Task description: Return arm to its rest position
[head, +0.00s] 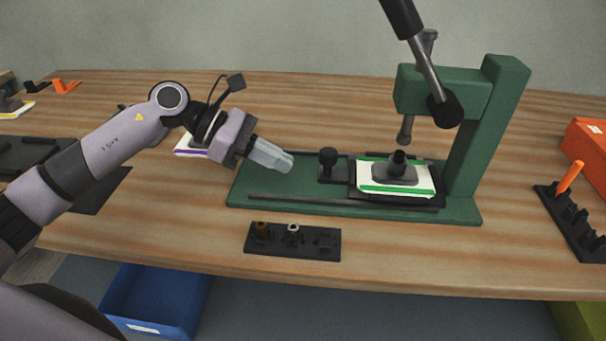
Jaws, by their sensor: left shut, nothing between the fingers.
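My left arm comes in from the left in the head view. Its gripper (283,162) is shut and empty, held above the left end of the green press base (300,208). The fingertips point right, towards a black knob (328,158) on the base. A dark mould part with a black stub (396,171) sits on a white sheet with green edges (408,189), in a black tray under the press. The right gripper is not in view.
The green press (478,130) with its lever (425,65) rises right of the gripper. A black holder (290,243) with small fittings lies in front. A black rack (572,222) with an orange tool (571,177) stands right. A blue bin (160,297) is below the table edge.

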